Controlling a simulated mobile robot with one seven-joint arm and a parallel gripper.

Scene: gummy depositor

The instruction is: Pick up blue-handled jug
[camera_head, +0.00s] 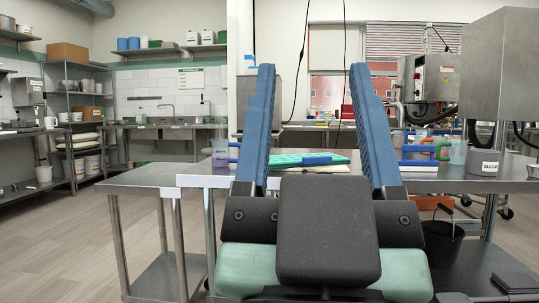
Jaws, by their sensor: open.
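My gripper (311,75) fills the middle foreground, its two blue fingers wide apart with nothing between them. A clear jug (220,152) with a blue handle stands on the steel table, just left of my left finger. Part of its handle side is behind that finger. On the right, behind my right finger, a small group of items includes a blue handle (416,148); I cannot tell clearly which body it belongs to. Another clear jug (458,153) stands there, with a green handle and an orange one close to it.
The steel table (150,178) spans the view. A green mould tray (290,157) and a blue-edged tool (318,161) lie between the fingers. A grey labelled tub (484,161) stands at right under a steel machine (500,65). A black bucket (442,240) is below.

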